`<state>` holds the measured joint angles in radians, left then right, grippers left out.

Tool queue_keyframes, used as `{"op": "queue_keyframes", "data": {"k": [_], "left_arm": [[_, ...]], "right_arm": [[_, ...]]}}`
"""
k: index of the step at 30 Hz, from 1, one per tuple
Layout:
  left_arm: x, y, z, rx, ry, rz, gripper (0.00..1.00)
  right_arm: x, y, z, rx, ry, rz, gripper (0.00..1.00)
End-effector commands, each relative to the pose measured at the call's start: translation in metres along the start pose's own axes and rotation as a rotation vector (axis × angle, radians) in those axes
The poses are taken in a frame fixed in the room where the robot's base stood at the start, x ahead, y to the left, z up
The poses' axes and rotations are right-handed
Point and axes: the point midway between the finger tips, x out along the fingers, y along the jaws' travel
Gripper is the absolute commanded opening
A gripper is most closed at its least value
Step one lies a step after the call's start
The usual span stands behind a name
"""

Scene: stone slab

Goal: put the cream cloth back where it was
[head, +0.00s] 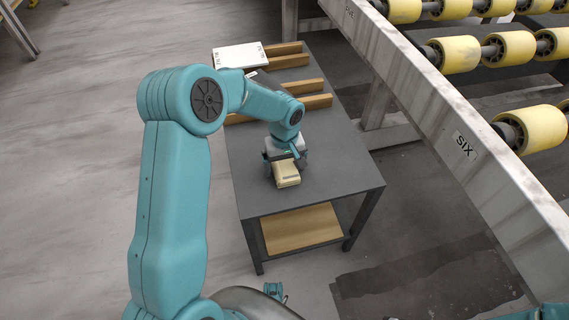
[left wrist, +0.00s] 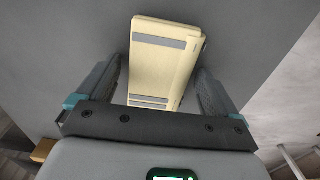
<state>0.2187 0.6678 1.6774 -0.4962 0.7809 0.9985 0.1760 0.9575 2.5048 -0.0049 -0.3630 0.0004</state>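The cream cloth (head: 287,175) is a folded, block-like bundle lying near the front of the dark grey table (head: 345,165). In the left wrist view the cloth (left wrist: 160,55) shows grey stripes and lies between my two fingers. My left gripper (head: 286,167) points down at the cloth, with one finger on each side. In the left wrist view the left gripper (left wrist: 163,72) looks open, with narrow gaps between fingers and cloth. Whether a finger touches the cloth lower down is hidden.
Wooden strips (head: 308,103) and a white flat box (head: 239,56) lie at the table's far end. A wooden board (head: 300,228) is on the lower shelf. A roller conveyor frame (head: 465,145) stands to the right. The table top around the cloth is clear.

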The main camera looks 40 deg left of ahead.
Motion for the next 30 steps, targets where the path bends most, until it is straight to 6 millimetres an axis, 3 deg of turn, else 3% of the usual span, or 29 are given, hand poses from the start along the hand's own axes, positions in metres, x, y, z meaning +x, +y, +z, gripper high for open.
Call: {"op": "queue_keyframes", "data": {"k": [7, 15, 21, 30], "left_arm": [[-0.015, 0.0, -0.001, -0.001, 0.002, 0.001, 0.94], [-0.078, 0.001, -0.001, 0.0, 0.003, 0.003, 0.94], [-0.112, 0.0, 0.0, 0.0, 0.001, 0.002, 0.94], [-0.123, 0.0, 0.0, 0.0, 0.0, 0.0, 0.94]], "right_arm": [[-0.006, -0.002, 0.0, 0.0, 0.0, 0.0, 0.43], [-0.02, -0.007, 0.0, 0.0, 0.0, 0.0, 0.43], [-0.026, -0.009, 0.001, 0.0, 0.0, 0.0, 0.43], [-0.027, -0.01, 0.001, 0.0, 0.0, 0.0, 0.43]]}}
